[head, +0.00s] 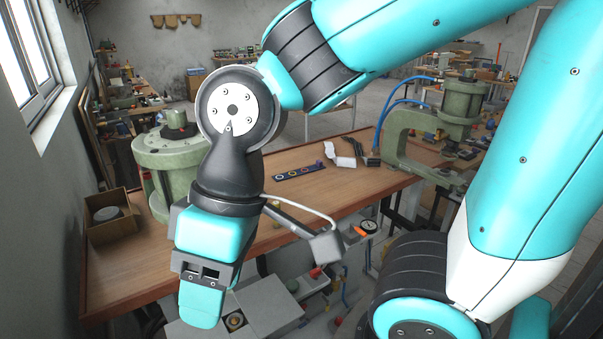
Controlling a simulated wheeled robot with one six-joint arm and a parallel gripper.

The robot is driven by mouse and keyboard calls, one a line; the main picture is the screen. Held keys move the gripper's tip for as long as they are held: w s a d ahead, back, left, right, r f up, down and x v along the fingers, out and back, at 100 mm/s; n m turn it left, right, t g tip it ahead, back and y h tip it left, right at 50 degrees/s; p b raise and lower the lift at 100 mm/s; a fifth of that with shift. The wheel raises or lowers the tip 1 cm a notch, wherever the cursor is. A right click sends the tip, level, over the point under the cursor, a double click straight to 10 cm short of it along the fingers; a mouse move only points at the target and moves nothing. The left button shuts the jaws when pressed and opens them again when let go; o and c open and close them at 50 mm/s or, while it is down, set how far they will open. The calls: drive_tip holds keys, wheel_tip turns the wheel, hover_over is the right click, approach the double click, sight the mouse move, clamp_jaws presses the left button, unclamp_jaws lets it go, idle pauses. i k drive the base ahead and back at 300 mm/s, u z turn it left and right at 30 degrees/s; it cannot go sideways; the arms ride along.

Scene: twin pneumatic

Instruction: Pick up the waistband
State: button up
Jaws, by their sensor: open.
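I cannot make out for certain which thing is the waistband. A dark blue strip (299,172) with several coloured rings lies flat on the wooden workbench (300,205). A white piece (338,154) and a black angular piece (362,150) lie just beyond its right end. My gripper (203,300) hangs pointing down at the lower left, in front of the bench. It is open, and nothing shows held in it. It is well apart from the strip, and its fingertips are only partly visible.
A green press (165,165) stands on the bench's left and another (435,125) with blue hoses on its right. A cardboard box (112,215) sits at the left end. A grey box (265,310) stands below, near my gripper. The bench middle is mostly clear.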

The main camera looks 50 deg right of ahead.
sight(283, 176)
drive_tip(key=k, duration=0.5)
drive_tip(key=z, duration=1.4)
drive_tip(key=i, duration=1.55)
drive_tip(key=u, duration=1.35)
